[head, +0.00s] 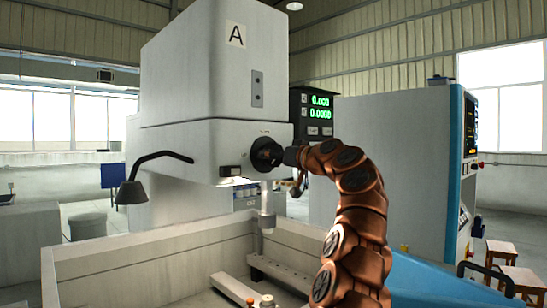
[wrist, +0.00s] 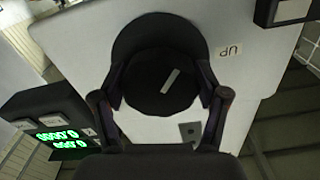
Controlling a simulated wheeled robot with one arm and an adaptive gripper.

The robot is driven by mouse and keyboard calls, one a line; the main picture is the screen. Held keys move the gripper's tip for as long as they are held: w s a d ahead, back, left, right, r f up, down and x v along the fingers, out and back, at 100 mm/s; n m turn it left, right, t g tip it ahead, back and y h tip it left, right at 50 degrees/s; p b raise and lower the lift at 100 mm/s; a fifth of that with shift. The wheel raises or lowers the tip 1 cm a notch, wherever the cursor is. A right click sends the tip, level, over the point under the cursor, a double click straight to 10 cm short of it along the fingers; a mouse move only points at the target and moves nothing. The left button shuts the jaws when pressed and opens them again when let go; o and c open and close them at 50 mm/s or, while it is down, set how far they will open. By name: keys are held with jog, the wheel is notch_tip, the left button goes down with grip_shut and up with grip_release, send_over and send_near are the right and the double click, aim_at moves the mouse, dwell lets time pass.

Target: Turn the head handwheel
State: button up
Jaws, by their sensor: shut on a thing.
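The head handwheel (head: 264,151) is a dark round knob on the lower right side of the light grey machine head (head: 195,75) marked "A". In the wrist view the handwheel (wrist: 163,82) faces me as a black disc with a short pale index mark, tilted. My gripper (head: 289,155) reaches it from the right at the end of my copper-coloured arm. In the wrist view the two fingers of my gripper (wrist: 161,100) lie on either side of the wheel's rim, shut on it. A label reading "UP" (wrist: 228,52) sits beside the wheel and appears upside down.
A black readout box with green digits (head: 318,110) stands just right of the head. A black bent-arm lamp (head: 140,180) is at the left. Below is a grey walled tank (head: 150,262) with metal bars. A large grey cabinet (head: 405,150) stands behind my arm.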

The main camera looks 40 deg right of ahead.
jog(key=m+p, duration=0.1)
jog(key=m, duration=0.2)
jog(key=m+p, duration=0.1)
jog(key=shift+a+r+m+p, duration=0.15)
jog(key=shift+r+m+p, duration=0.15)
jog(key=shift+m+p, duration=0.35)
jog(key=shift+m, duration=0.05)
jog(key=shift+m+p, duration=0.6)
jog(key=shift+m, duration=0.3)
jog(key=shift+f+m+p, duration=0.1)
jog(key=shift+m+p, duration=1)
jog(key=shift+m, duration=0.4)
jog(key=o, duration=1.2)
jog(key=shift+c, duration=0.2)
jog(key=shift+s, duration=0.1)
